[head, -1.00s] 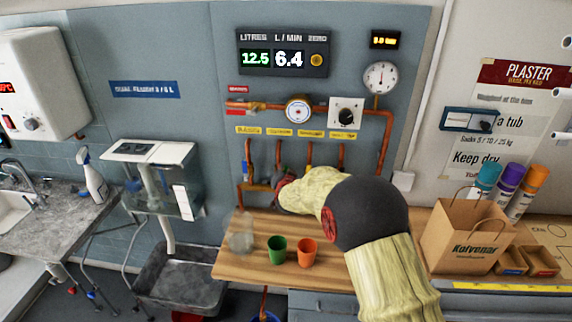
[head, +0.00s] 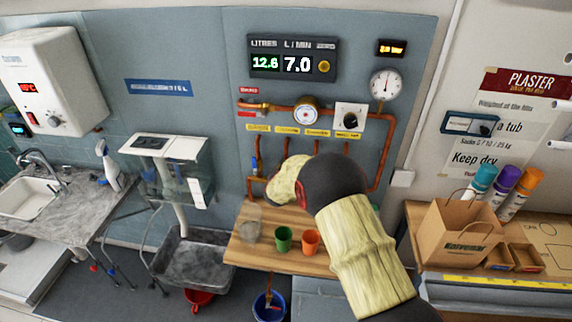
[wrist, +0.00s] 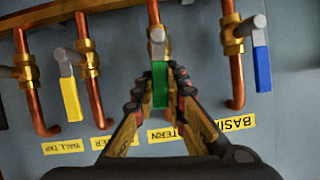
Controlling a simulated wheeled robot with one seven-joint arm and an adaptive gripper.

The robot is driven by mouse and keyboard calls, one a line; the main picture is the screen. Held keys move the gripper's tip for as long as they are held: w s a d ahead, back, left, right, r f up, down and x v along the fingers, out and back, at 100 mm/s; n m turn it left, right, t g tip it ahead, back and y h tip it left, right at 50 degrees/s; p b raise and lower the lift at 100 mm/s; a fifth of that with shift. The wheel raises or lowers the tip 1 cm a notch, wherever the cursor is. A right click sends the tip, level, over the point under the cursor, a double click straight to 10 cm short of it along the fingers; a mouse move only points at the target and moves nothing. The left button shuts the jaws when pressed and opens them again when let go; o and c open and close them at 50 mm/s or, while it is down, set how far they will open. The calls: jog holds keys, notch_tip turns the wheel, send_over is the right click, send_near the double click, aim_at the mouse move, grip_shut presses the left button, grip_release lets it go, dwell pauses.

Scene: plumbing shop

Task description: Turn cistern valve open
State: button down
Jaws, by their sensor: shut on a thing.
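The cistern valve has a green lever (wrist: 160,84) on a brass body (wrist: 158,45), centred in the wrist view. Its lever points roughly along its copper pipe. My gripper (wrist: 159,98) is shut on the green lever, one finger on each side. The yellow label (wrist: 178,132) below it shows only part of its word. In the head view my arm hides the gripper and this valve.
A blue-lever valve (wrist: 262,68) stands close on the right in the wrist view, a yellow-lever valve (wrist: 71,98) on the left. In the head view, green (head: 283,240) and orange (head: 311,242) cups stand on the wooden shelf (head: 262,258) below. The display (head: 291,60) reads 12.6 litres and 7.0 L/min.

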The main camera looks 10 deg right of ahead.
jog(key=shift+f, duration=0.1)
jog(key=c, duration=1.8)
grip_release()
jog(key=shift+c, duration=0.2)
jog(key=shift+o, duration=0.4)
jog(key=v, duration=1.2)
jog(key=shift+w, duration=0.1)
